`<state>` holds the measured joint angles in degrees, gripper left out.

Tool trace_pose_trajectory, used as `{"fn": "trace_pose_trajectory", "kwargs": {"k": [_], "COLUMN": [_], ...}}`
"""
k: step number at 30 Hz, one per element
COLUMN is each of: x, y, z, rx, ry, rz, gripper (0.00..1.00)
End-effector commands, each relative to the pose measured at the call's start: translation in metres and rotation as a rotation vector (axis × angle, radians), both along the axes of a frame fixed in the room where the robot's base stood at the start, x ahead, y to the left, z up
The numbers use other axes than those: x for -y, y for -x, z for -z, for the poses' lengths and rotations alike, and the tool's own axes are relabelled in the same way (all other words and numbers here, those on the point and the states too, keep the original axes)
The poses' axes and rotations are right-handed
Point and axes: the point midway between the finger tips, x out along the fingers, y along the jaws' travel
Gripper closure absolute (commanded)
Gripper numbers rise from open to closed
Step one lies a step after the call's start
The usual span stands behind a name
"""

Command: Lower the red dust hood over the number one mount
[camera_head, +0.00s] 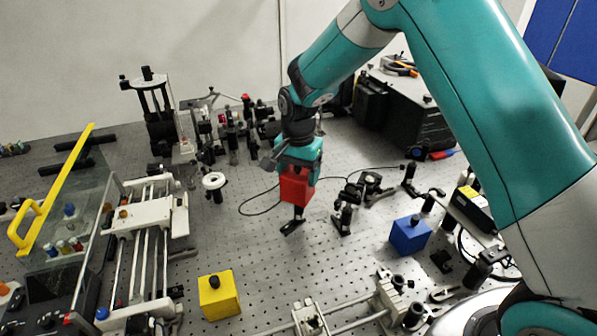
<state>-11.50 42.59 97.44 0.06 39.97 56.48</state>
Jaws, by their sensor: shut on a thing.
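The red dust hood (295,190) is a small red box. My gripper (298,168) is shut on its top and holds it upright above the bench, near the middle of the view. A black post on a flat foot (292,227) shows directly below the hood. The upper part of whatever this post carries is hidden by the hood or lies behind it. No number is readable on any mount, so I cannot tell which is number one. I cannot tell the gap between hood and post.
A blue hood (410,236) stands to the right and a yellow hood (219,296) at front left, both with black knobs. A small post mount (343,216) stands close right of the red hood. Optics crowd the back. Perforated bench (262,262) is bare in front.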

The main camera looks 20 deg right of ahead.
Motion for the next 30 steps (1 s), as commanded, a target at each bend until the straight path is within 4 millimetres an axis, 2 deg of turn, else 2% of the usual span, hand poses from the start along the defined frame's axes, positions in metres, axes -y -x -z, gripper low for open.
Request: {"fn": "trace_pose_trajectory", "kwargs": {"k": [21,22,24,25,30], "x": [-0.0001,-0.0001,-0.0001,0.0000,0.0000], "y": [-0.0001,-0.0001,-0.0001,-0.0001,0.0000], "z": [0.0023,0.0023,0.0023,0.0023,0.0023], "rx": [0.000,0.000,0.000,0.000,0.000], "ry": [0.000,0.000,0.000,0.000,0.000], "rz": [0.000,0.000,0.000,0.000,0.000], "gripper": [0.51,0.21,0.05,0.00,0.00]}}
